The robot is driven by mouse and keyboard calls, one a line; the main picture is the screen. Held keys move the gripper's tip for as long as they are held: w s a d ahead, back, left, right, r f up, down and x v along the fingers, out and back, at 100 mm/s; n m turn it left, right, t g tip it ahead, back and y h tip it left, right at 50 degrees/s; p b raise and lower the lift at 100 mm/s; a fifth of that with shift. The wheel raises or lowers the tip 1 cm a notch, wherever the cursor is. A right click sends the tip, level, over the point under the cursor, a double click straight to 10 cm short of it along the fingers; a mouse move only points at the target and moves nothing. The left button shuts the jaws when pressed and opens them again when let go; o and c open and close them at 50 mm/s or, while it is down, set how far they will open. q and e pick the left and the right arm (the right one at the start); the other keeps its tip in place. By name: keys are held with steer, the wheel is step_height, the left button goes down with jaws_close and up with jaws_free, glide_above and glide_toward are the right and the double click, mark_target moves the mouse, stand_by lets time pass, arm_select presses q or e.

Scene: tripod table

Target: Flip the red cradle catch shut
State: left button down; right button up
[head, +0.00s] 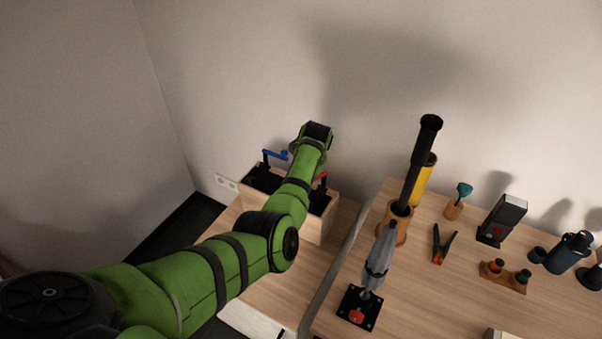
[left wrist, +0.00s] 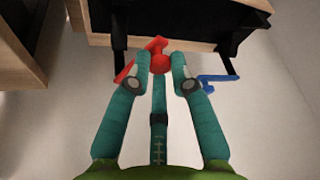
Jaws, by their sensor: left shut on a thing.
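The red cradle catch (left wrist: 160,62) sits between the fingertips of my left gripper (left wrist: 159,72) in the left wrist view, at the top middle. Both teal fingers close on its red knob, and a red arm runs off to the left. In the head view part of the red catch (head: 322,177) shows just right of my green arm. My left fingers are hidden in that view. The blue catch (head: 275,154) stands on a black post left of my arm; it also shows in the left wrist view (left wrist: 217,83). My right gripper is not in view.
The catches belong to a wooden box (head: 314,225) with a dark inside. To the right, a wooden table (head: 415,285) holds a black tube (head: 423,150) in a wooden holder, a grey folded object (head: 379,255) on a black base, a clamp (head: 442,245) and bottles. A wall stands behind.

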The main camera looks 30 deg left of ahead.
arm_select(q)
steer(key=shift+d+r+n+g+y+b, duration=0.15)
steer(key=shift+d+n+g+y+b, duration=0.2)
steer(key=shift+d+n+b, duration=0.75)
steer(key=shift+d+r+n+g+y+b, duration=0.1)
steer(key=shift+d+n+g+y+b, duration=0.2)
steer(key=shift+d+n+b, duration=0.75)
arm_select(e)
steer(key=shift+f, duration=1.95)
arm_select(q)
steer(key=shift+a+n, duration=0.35)
steer(key=shift+a, duration=0.15)
steer(key=shift+p, duration=0.3)
steer(key=c, duration=1.1)
jaws_free()
steer(key=shift+f, duration=0.1)
steer(key=shift+s, duration=0.1)
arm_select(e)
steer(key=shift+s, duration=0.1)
